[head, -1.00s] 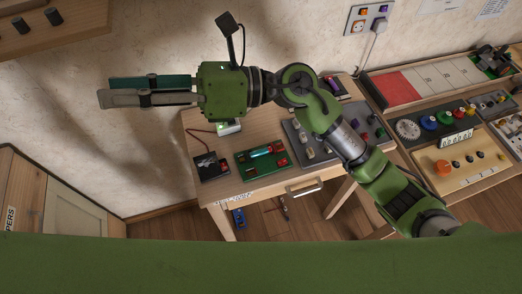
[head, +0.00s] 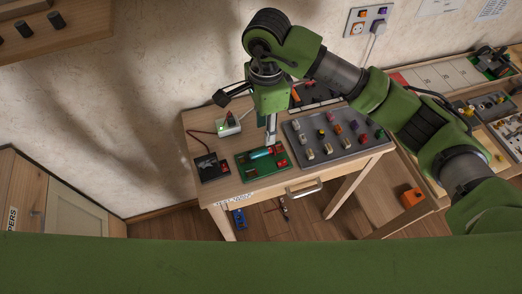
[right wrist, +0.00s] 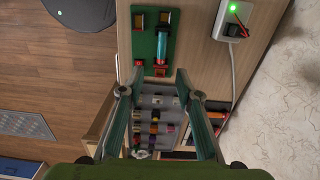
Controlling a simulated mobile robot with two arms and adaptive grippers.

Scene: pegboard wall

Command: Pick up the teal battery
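The teal battery (head: 260,153) lies on a green board (head: 246,168) on the small wooden table. In the right wrist view the teal battery (right wrist: 161,48) lies lengthwise on the green board (right wrist: 142,46), between metal and red parts. My right gripper (head: 270,140) points down just above the board, close to the battery's far side in the head view. In the right wrist view my right gripper (right wrist: 153,78) has its two fingers wide apart and nothing between them; the battery shows beyond the fingertips. My left gripper is not in view.
A grey tray (head: 364,145) with several small coloured parts stands right of the board. A black box (head: 211,168) with a red wire stands left. A white box (head: 227,128) with a green light stands behind. A drawer handle (head: 305,188) sticks out in front.

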